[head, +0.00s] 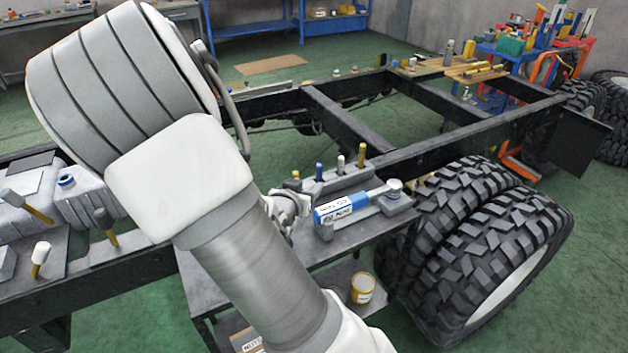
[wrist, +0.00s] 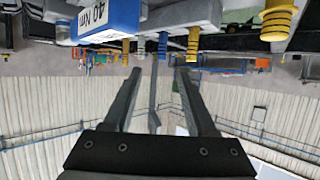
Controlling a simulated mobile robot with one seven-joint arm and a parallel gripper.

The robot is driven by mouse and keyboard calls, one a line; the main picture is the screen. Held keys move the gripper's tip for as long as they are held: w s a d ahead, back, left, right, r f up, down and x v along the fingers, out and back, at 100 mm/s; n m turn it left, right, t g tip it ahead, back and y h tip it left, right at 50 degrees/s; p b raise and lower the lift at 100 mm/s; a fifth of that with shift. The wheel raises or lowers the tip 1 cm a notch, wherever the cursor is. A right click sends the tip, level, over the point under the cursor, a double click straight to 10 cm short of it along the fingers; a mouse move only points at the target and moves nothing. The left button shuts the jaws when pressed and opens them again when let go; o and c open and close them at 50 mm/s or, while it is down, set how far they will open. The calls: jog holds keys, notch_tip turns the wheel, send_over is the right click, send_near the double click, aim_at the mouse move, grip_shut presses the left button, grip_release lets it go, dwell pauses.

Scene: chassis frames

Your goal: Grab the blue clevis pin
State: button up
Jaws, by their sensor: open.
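The blue clevis pin (head: 319,172) stands upright among a row of pins on a grey block on the bench, in the head view. In the head view my arm hides most of the gripper. A yellow pin (head: 296,176), a pale pin (head: 340,163) and another yellow pin (head: 362,155) stand in the same row.
A blue-and-white torque tool (head: 345,208) lies in front of the pins, close to my gripper. A large tyre (head: 480,245) stands right of the bench. Black chassis rails (head: 470,135) run behind. A yellow tin (head: 362,288) sits on the lower shelf.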

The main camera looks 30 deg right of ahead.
aim_at(318, 172)
jog(key=b+x, duration=0.2)
jog(key=x, duration=0.6)
jog(key=shift+w+d+f, duration=0.1)
jog(key=shift+d+f, duration=0.1)
jog(key=shift+f, duration=0.1)
jog(key=shift+b+x, duration=1.2)
jog(key=shift+x, duration=1.75)
jog(key=shift+w+a, duration=0.15)
jog(key=shift+c, duration=0.4)
grip_shut()
